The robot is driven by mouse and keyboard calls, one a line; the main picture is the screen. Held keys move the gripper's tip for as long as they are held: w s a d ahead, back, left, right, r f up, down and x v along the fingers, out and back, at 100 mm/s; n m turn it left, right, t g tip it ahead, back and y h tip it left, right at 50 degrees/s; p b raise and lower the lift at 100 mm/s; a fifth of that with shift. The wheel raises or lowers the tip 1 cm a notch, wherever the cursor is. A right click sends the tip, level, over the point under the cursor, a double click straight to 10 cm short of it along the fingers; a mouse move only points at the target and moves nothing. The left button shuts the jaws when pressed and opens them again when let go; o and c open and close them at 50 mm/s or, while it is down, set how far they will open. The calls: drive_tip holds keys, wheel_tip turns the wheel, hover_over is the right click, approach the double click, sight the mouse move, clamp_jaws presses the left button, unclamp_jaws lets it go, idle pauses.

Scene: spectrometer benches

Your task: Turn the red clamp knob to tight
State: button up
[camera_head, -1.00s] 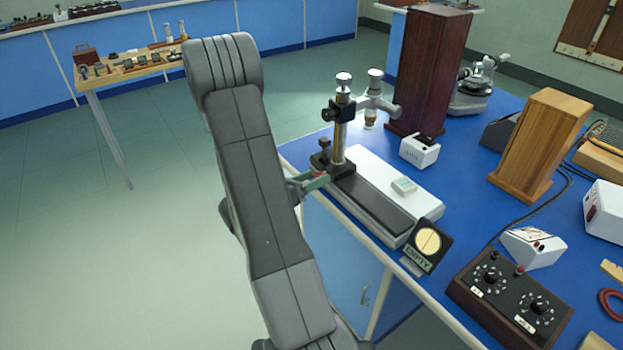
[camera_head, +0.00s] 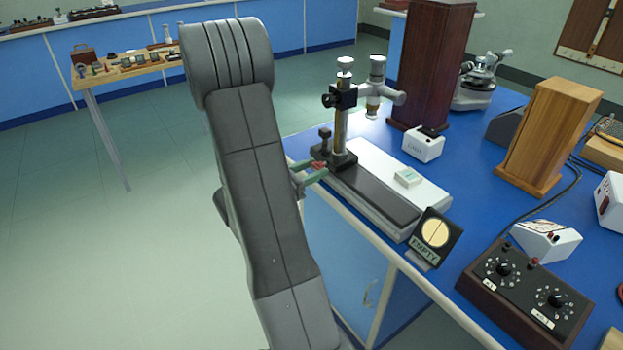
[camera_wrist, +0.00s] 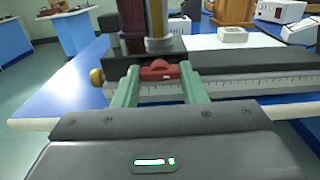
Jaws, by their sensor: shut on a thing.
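The red clamp knob (camera_wrist: 158,70) sits low on the front of the travelling microscope's black carriage, just above the silver scale, in the wrist view. In the head view the knob (camera_head: 319,165) is small and partly covered by my gripper. My gripper (camera_wrist: 157,76) has green fingers, one on each side of the knob, closed on it. In the head view my gripper (camera_head: 316,170) reaches in from the left at the bench edge. The microscope (camera_head: 341,115) stands upright on its dark base rail. I cannot read any tight mark on the knob.
A small white block (camera_head: 408,178) lies on the white slab beside the rail. A round dial with an "EMPTY" sign (camera_head: 436,236) stands at the bench's front edge. A dark wooden box with knobs (camera_head: 525,292) is at front right. Open floor lies to the left.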

idle(0.3)
drive_tip(key=o, duration=1)
drive_tip(key=shift+a, duration=0.1)
drive_tip(key=v, duration=1.3)
drive_tip(key=shift+s+a, duration=0.25)
drive_tip(key=shift+a, duration=0.05)
drive_tip(key=x, duration=1.4)
